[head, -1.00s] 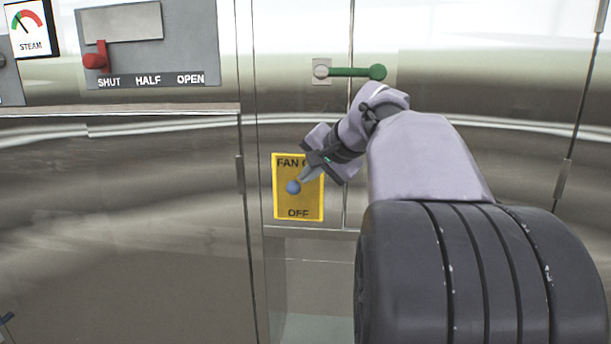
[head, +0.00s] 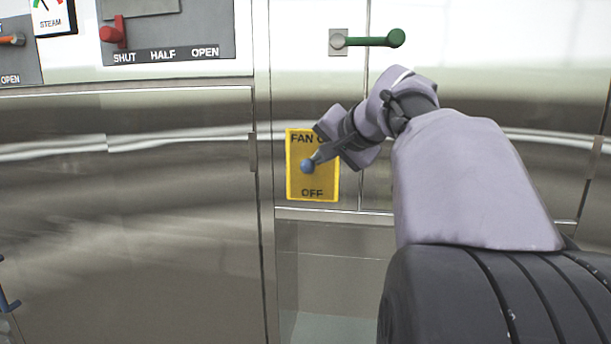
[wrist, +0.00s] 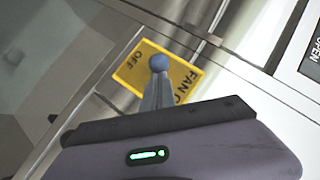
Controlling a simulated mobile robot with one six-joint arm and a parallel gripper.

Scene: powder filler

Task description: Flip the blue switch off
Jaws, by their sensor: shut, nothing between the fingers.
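The blue switch (head: 307,166) is a round blue knob on a yellow plate (head: 313,192) marked FAN at the top and OFF at the bottom. The knob sits around the plate's middle height, toward its left side. My gripper (head: 316,159) is shut and empty, its fingertips right at the knob's upper right. In the wrist view the knob (wrist: 158,62) shows just beyond the tips of the closed fingers (wrist: 157,88). I cannot tell whether they touch. My gripper hides part of the upper right of the plate.
A red lever (head: 113,35) is at SHUT on a grey panel (head: 222,30) at upper left. The steel front left of the plate is clear.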

